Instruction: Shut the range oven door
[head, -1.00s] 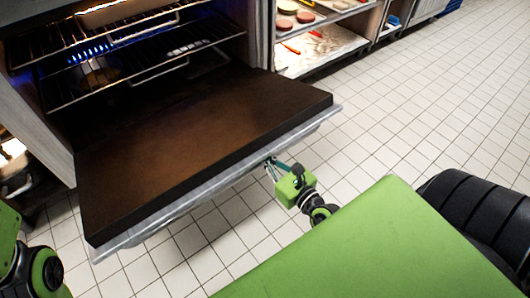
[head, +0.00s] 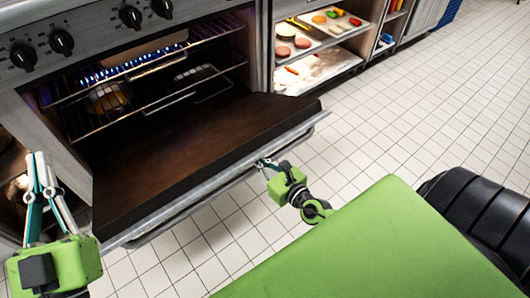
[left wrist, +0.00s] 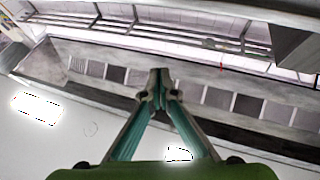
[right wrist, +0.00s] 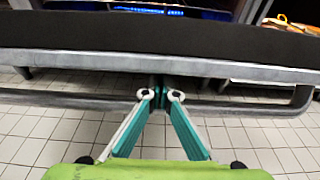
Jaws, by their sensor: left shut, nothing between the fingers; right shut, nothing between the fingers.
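The range oven door (head: 190,165) hangs open, its brown inner face up and tilted, in the head view. Its outer edge and bar handle (right wrist: 60,98) cross the right wrist view. My right gripper (head: 262,164) is shut and empty at the door's outer edge, right of its middle; its fingertips (right wrist: 161,93) overlap the handle, and I cannot tell whether they touch. My left gripper (head: 40,160) is shut and empty, raised at the left of the door and pointing up. In the left wrist view its fingertips (left wrist: 160,75) are in front of a blurred metal structure.
Inside the oven are wire racks (head: 150,85) and a blue flame. Control knobs (head: 62,42) line the front above. Shelves with food trays (head: 318,65) stand right of the oven. The tiled floor (head: 400,130) is clear beyond the door.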

